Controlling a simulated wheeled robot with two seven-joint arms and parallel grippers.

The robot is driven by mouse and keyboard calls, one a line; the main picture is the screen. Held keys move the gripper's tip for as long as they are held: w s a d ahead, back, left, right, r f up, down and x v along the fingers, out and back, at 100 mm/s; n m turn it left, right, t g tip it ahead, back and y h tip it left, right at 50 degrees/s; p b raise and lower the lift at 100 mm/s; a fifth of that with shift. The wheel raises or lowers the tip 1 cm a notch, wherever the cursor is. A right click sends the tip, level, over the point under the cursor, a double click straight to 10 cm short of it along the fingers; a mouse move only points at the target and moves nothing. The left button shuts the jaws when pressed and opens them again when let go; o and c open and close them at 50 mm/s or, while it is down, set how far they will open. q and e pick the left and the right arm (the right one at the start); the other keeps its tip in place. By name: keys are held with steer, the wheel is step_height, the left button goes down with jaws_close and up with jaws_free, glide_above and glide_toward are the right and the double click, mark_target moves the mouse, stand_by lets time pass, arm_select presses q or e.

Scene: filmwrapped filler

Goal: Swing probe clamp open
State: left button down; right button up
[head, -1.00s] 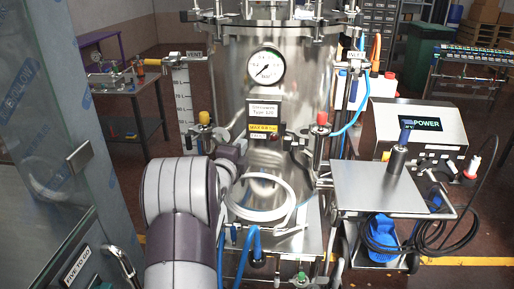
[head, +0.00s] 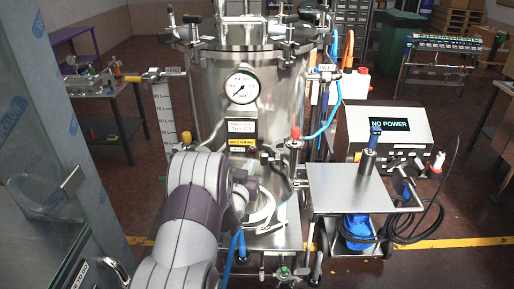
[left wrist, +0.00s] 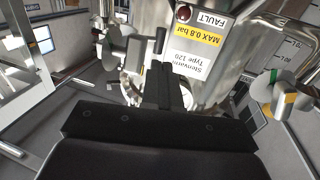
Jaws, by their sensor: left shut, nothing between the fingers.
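The steel vessel (head: 255,95) stands in the middle of the head view, with a gauge and labels on its front. A dark curved part and metal fittings (head: 285,172) sit low on its front right; I cannot tell which piece is the probe clamp. My left gripper (left wrist: 163,42) is shut and empty, close in front of the vessel below its yellow label. My right gripper is not in view.
A small steel shelf (head: 345,188) holding a blue-topped cylinder (head: 370,150) stands right of the vessel. Behind it is a box reading NO POWER (head: 390,128). Blue hoses and a black cable hang nearby. A glass-like panel (head: 45,130) stands at the left.

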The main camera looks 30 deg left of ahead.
mark_target(259, 146)
arm_select(q)
steer(key=p+x, duration=0.2)
steer(key=x, duration=0.6)
steer(key=shift+w+a+p, duration=0.15)
steer(key=shift+w+p, duration=0.1)
steer(key=shift+p, duration=0.1)
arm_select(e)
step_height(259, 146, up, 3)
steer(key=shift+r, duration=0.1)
arm_select(q)
steer(key=shift+w+a+r+b, duration=0.25)
steer(key=shift+w+a+b, duration=0.25)
steer(key=shift+b, duration=0.7)
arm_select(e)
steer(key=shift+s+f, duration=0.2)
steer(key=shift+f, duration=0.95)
